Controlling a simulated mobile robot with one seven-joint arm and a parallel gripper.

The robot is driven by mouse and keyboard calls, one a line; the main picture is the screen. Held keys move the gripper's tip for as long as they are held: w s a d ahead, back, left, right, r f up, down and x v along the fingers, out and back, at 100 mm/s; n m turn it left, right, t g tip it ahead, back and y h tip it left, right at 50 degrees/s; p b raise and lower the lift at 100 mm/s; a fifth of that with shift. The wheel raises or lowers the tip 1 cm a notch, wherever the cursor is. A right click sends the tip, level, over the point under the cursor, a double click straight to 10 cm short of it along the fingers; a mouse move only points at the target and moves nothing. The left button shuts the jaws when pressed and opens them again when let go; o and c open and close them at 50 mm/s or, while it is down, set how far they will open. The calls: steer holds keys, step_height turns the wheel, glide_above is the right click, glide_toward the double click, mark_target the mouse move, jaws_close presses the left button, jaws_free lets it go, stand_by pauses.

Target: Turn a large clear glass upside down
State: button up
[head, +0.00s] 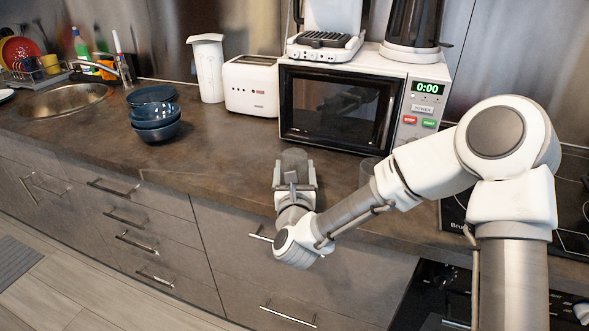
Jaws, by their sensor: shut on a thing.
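My gripper (294,176) is over the front edge of the counter, in front of the microwave, with its fingers pointing away from me. It is shut on a clear glass (294,158), whose far part shows between and beyond the fingers. The glass looks dark and see-through, and I cannot tell which end is its rim or whether it touches the counter.
The microwave (335,108) stands close behind, with a toaster (251,86) and white pitcher (208,68) to its left. Blue bowls (156,122) sit further left, near the sink (62,101). The counter (225,145) is clear between bowls and gripper. A cooktop (572,205) is right.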

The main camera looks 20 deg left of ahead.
steer(key=shift+f, duration=0.1)
steer(key=o, duration=1.4)
steer(key=shift+o, duration=0.2)
steer(key=p+v, duration=1)
steer(key=v, duration=0.7)
steer(key=shift+s, duration=0.15)
